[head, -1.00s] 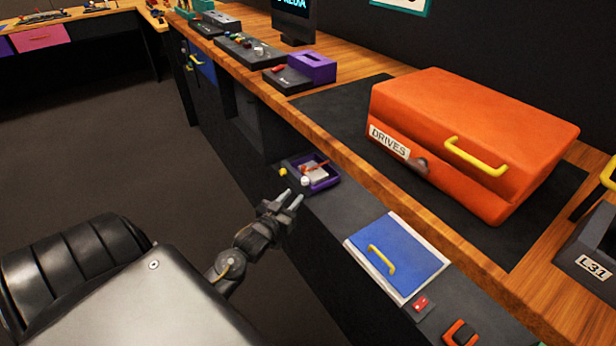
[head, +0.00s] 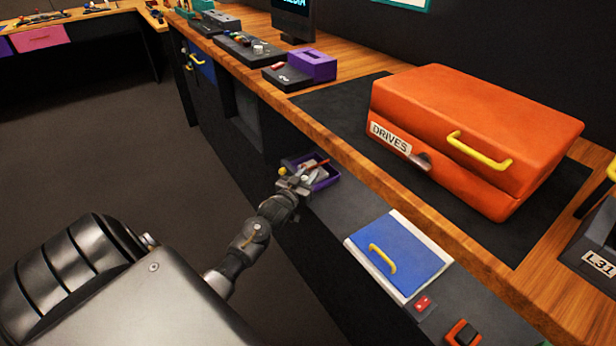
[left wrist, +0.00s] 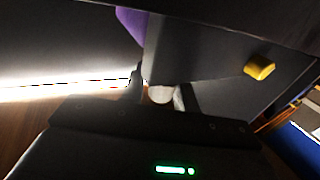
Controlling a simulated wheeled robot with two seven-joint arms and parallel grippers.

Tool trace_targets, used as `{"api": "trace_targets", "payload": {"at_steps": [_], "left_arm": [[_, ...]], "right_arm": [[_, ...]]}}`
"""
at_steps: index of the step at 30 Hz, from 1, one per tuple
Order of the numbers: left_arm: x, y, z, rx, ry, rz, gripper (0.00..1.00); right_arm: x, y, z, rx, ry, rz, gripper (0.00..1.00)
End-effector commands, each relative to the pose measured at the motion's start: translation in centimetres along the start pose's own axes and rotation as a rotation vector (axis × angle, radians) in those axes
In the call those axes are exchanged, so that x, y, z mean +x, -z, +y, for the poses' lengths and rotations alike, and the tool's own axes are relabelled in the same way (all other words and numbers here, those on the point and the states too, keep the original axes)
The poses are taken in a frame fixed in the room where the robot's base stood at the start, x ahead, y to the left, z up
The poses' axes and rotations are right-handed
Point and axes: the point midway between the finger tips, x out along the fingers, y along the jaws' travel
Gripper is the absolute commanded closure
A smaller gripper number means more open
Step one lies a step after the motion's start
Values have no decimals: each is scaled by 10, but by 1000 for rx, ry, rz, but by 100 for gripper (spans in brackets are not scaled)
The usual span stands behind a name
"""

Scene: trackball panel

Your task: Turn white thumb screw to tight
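The white thumb screw (left wrist: 161,94) shows in the left wrist view as a small pale round knob on the dark panel. My left gripper (left wrist: 159,95) has one finger on each side of it. The fingers look apart, and I cannot tell whether they touch it. In the head view my left gripper (head: 295,182) is at the panel, just left of the purple tray (head: 327,184), and mostly covers the screw. My right gripper is not in view.
A yellow knob (left wrist: 259,66) sits on the panel close by. A blue lid with a yellow handle (head: 383,258) and a red switch (head: 422,304) lie further along the ledge. An orange DRIVES case (head: 470,130) stands on the bench above.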

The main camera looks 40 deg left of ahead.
Motion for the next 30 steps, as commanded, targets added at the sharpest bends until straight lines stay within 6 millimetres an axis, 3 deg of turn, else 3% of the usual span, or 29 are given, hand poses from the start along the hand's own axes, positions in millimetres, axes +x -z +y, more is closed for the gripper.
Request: {"api": "trace_targets", "payload": {"at_steps": [9, 17, 30], "left_arm": [[3, 0, 0, 0, 0, -1, 70], [3, 0, 0, 0, 0, -1, 100], [3, 0, 0, 4, -129, -1, 100]], "right_arm": [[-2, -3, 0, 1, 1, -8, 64], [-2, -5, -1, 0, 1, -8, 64], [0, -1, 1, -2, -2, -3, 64]]}}
